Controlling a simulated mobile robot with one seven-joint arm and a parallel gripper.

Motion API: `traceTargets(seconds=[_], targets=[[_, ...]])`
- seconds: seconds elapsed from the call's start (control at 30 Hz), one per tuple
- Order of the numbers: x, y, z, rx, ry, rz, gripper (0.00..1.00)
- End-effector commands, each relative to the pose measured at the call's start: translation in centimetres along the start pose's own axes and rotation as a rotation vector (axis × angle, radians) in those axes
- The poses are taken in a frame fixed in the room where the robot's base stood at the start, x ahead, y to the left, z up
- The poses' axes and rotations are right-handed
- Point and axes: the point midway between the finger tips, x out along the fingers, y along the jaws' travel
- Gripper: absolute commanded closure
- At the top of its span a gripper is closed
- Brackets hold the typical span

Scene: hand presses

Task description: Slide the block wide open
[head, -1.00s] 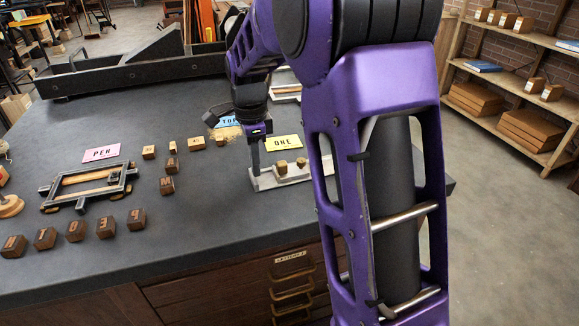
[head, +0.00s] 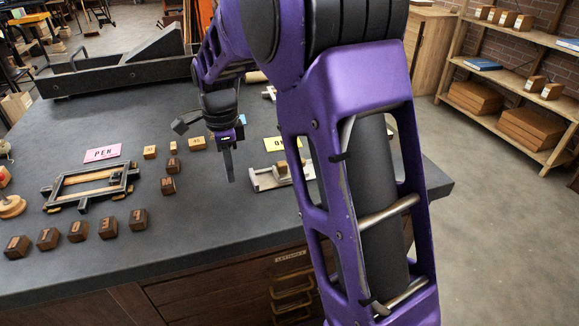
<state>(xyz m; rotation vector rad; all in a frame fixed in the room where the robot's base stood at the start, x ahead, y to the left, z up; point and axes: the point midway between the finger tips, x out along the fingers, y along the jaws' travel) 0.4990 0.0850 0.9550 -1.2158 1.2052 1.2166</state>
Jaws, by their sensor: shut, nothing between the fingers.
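A light grey metal tray (head: 262,184) sits on the dark table in front of a yellow card, partly hidden by my arm. A small wooden block (head: 282,167) stands in it, near the middle of its visible length. Any sliding part of the tray is too small or too hidden to tell. My gripper (head: 230,178) is shut and empty, pointing down, just left of the tray and apart from it.
The yellow card (head: 272,144) is partly covered by my arm. A dark frame with wooden bars (head: 90,186), a pink card (head: 102,153) and several letter blocks (head: 108,228) lie to the left. The tabletop between frame and tray is mostly clear.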

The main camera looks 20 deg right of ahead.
Motion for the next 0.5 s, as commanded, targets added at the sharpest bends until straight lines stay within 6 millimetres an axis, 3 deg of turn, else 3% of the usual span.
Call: traceTargets(seconds=[0.5], targets=[[-0.1,0.0,3.1,-0.001,0.0,-0.001,1.0]])
